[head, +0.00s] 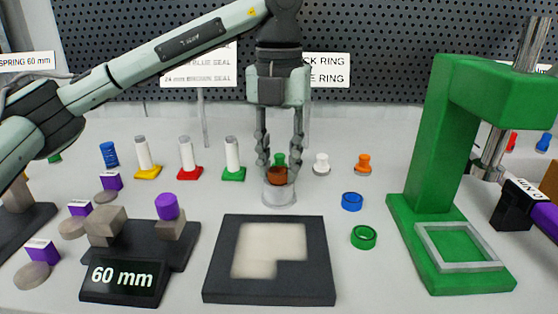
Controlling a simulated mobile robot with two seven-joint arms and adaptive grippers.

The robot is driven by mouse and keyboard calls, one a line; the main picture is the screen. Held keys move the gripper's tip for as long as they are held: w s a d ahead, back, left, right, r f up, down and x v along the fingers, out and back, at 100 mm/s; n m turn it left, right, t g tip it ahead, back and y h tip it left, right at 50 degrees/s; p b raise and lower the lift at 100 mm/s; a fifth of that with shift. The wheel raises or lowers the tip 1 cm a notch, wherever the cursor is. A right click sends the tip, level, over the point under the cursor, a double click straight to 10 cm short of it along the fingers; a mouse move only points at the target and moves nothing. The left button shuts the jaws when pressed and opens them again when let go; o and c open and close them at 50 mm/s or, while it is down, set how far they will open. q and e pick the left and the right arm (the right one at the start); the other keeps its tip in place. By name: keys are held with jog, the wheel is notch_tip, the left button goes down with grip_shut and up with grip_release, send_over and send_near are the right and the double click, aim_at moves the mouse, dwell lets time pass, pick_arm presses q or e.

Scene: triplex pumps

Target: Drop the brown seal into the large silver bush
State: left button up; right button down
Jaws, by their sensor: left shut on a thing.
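The brown seal (277,175) is between the fingertips of my left gripper (279,160), which is shut on it and points straight down. The large silver bush (279,194) stands upright on the table directly below. The seal is at the bush's top opening; its lower edge overlaps the rim in the head view, and I cannot tell whether it touches. My right gripper is not in view.
A black tray (223,284) with a pale recess lies in front of the bush. A blue ring (352,201) and a green ring (364,237) lie to the right, near a green press (430,170). Several white posts on coloured bases stand left. Small green, white and orange parts stand behind.

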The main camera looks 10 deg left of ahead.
pick_arm(q)
jog(key=o, duration=0.8)
jog(key=shift+r, duration=0.1)
notch_tip(320, 180, up, 12)
dwell(0.3)
